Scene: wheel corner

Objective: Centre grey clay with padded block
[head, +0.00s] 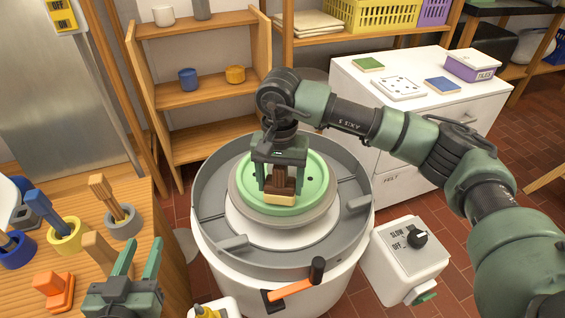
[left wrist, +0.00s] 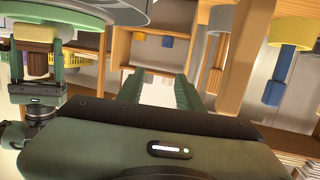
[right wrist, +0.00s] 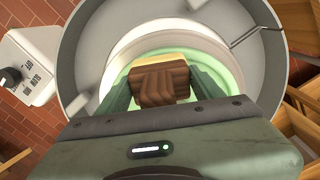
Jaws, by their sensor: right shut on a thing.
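The padded block (head: 280,190) is dark brown with a cream pad along one side. My right gripper (head: 280,178) is shut on it, low over the green disc (head: 315,172) of the wheel. In the right wrist view the block (right wrist: 160,84) sits between the two fingers with its cream pad (right wrist: 160,60) on the far side. I cannot tell whether it touches the disc. I cannot make out grey clay for sure; the block and gripper hide part of the disc. My left gripper (head: 136,262) is open and empty beside the bench at lower left.
A grey splash pan (head: 210,215) surrounds the wheel. An orange lever with a black knob (head: 317,268) stands at its front. A control box (head: 408,262) is at right. Tools in coloured holders and an orange item (head: 55,290) stand on the wooden bench (head: 90,225).

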